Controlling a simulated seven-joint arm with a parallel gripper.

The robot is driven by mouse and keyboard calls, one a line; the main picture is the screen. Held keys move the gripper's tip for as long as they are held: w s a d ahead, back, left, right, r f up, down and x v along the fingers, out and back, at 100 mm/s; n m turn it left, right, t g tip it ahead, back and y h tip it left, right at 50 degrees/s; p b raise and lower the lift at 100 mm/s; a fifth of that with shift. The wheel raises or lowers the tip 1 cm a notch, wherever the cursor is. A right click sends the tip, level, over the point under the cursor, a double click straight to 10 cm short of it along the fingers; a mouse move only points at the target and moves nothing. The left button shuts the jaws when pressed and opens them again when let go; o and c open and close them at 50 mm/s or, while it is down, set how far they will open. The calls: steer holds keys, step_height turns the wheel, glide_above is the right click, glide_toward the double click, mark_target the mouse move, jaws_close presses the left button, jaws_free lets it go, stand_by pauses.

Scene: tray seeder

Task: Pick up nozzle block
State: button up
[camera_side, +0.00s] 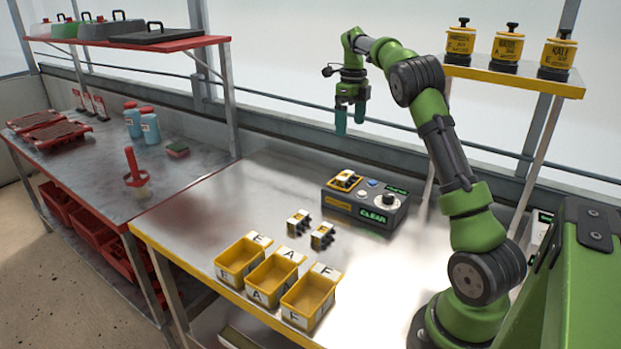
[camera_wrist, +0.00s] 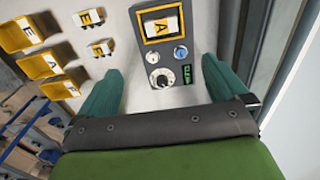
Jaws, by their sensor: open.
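Two small nozzle blocks in white, yellow and black stand on the metal bench, a left one (camera_side: 299,222) and a right one (camera_side: 322,236). They also show in the wrist view, one marked E (camera_wrist: 91,17) and another whose letter is hard to read (camera_wrist: 101,47). A third block-like piece marked A (camera_wrist: 160,27) sits in a yellow frame on the dark control box (camera_side: 350,208). My gripper (camera_side: 350,117) is open and empty, high above the back of the bench, apart from all the blocks. Its green fingers point down.
Three yellow bins marked E (camera_side: 236,270), A (camera_side: 270,284) and F (camera_side: 308,305) stand at the bench's front. The box has a knob and a green CLEAR display (camera_side: 372,217). A raised shelf (camera_side: 520,80) holds several yellow containers. Bare bench lies left of the blocks.

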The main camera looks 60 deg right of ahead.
glide_above(346, 175)
steer(key=f, duration=1)
steer(key=shift+s+a+f, duration=0.3)
steer(key=shift+s+f, duration=0.05)
steer(key=f, duration=0.5)
steer(key=shift+w+d+f, duration=0.25)
steer(key=shift+w+f, duration=0.05)
steer(key=c, duration=1.2)
